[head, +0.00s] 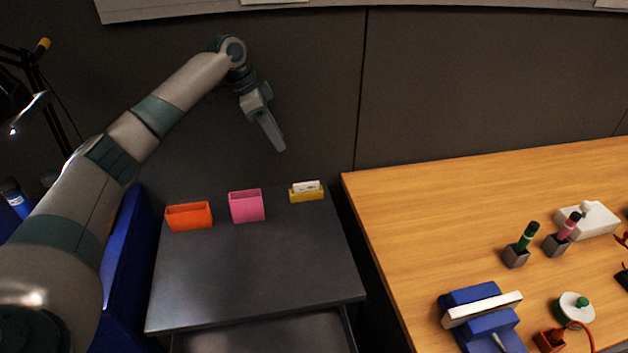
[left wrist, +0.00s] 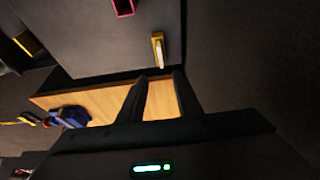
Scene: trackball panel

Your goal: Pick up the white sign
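A small white sign (head: 306,186) stands in a yellow holder (head: 307,196) at the back right of the dark grey cabinet top. In the left wrist view the white sign (left wrist: 160,54) shows as a thin strip in the yellow holder (left wrist: 157,38), just beyond the fingertips. My left gripper (head: 280,148) hangs in the air above and a little left of the holder, pointing down. In the left wrist view the left gripper (left wrist: 160,76) has its two fingers apart with nothing between them. My right gripper is not in view.
A pink holder (head: 247,207) and an orange holder (head: 189,217) stand left on the cabinet top (head: 255,265). Its front is clear. A wooden table (head: 420,210) at right carries a blue block (head: 470,294) with a white bar and other items. A dark wall (head: 300,80) rises behind.

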